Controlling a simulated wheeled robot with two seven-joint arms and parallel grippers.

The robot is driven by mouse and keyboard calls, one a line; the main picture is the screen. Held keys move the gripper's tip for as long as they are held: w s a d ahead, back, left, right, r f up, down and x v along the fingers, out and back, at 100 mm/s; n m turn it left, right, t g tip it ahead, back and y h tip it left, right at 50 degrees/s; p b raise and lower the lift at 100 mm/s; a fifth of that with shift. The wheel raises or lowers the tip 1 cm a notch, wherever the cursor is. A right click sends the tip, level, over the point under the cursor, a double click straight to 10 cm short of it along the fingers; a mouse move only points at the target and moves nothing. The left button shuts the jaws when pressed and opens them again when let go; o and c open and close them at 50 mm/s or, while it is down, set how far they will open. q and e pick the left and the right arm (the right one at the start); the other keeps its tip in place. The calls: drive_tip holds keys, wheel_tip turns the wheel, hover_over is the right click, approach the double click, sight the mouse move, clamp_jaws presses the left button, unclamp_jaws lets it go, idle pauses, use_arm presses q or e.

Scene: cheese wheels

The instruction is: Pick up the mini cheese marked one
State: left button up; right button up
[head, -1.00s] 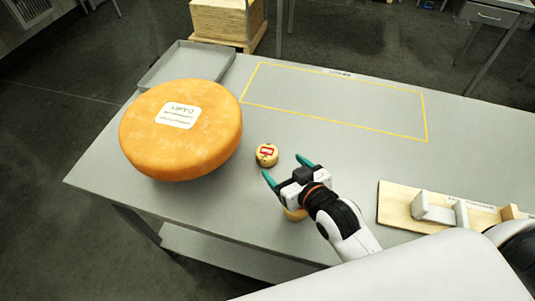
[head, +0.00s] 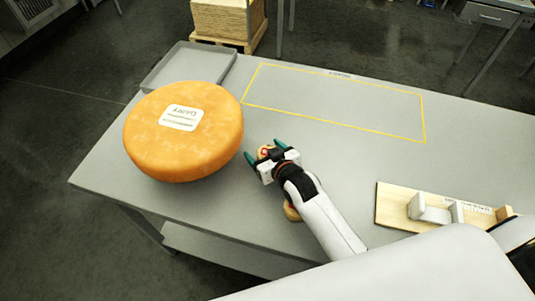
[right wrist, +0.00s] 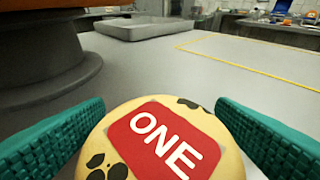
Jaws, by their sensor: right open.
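The mini cheese marked one (right wrist: 110,128) is a small pale yellow round with dark spots and a red label reading ONE. In the right wrist view it sits between the two teal fingers of my right gripper (right wrist: 165,135), with the fingers apart on either side. In the head view the mini cheese (head: 263,150) shows only partly, with my right gripper (head: 264,149) around it. A second small cheese (head: 291,211) stands on the table, partly hidden under my right arm. My left gripper is out of view.
A big orange cheese wheel (head: 190,142) stands to the left on the grey table (head: 350,170). A grey tray (head: 158,73) lies behind it. A yellow outlined area (head: 340,100) at the back is empty. A wooden board (head: 391,205) with a white block is at the right.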

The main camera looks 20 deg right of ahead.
sight(265, 148)
drive_tip(key=c, duration=1.1)
wheel_tip(265, 148, up, 17)
drive_tip(key=s+d+h, duration=0.1)
drive_tip(key=s, duration=0.1)
drive_tip(key=s+d+m, duration=0.1)
drive_tip(key=s+d, duration=0.1)
drive_tip(key=s, duration=0.1)
drive_tip(key=s+d+m+h, duration=0.1)
drive_tip(key=s, duration=0.1)
drive_tip(key=shift+s+d+f+h+b, duration=0.1)
drive_tip(key=shift+s+d+h+b, duration=0.05)
drive_tip(key=shift+d+h+b, duration=0.2)
